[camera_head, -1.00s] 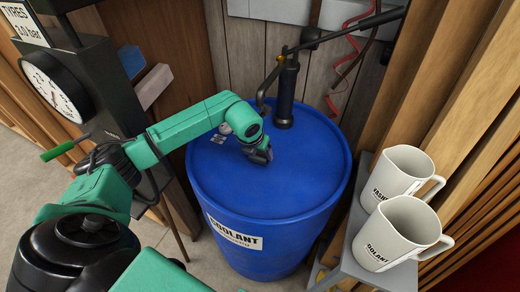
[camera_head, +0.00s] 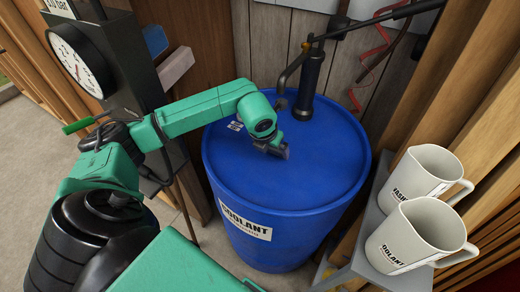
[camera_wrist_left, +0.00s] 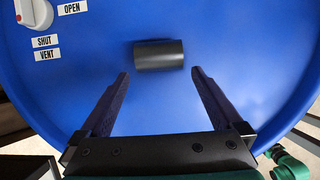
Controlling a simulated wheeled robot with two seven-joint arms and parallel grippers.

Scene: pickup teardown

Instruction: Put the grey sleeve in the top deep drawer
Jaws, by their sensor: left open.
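The sleeve is a short dark grey cylinder (camera_wrist_left: 159,55) lying on its side on the blue drum lid in the left wrist view. My left gripper (camera_wrist_left: 160,73) is open, its two fingers apart on either side, short of the sleeve. The sleeve lies just beyond the fingertips and is not gripped. In the head view my left gripper (camera_head: 277,149) is low over the lid of the blue coolant drum (camera_head: 320,185), and I cannot make out the sleeve there. The top deep drawer is not in view. My right gripper is not in view.
A hand pump (camera_head: 306,85) rises from the back of the drum lid. A valve knob (camera_wrist_left: 35,12) with labels shows on the lid. Two white jugs (camera_head: 412,238) stand on a grey shelf at right. A gauge post (camera_head: 130,65) stands at left.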

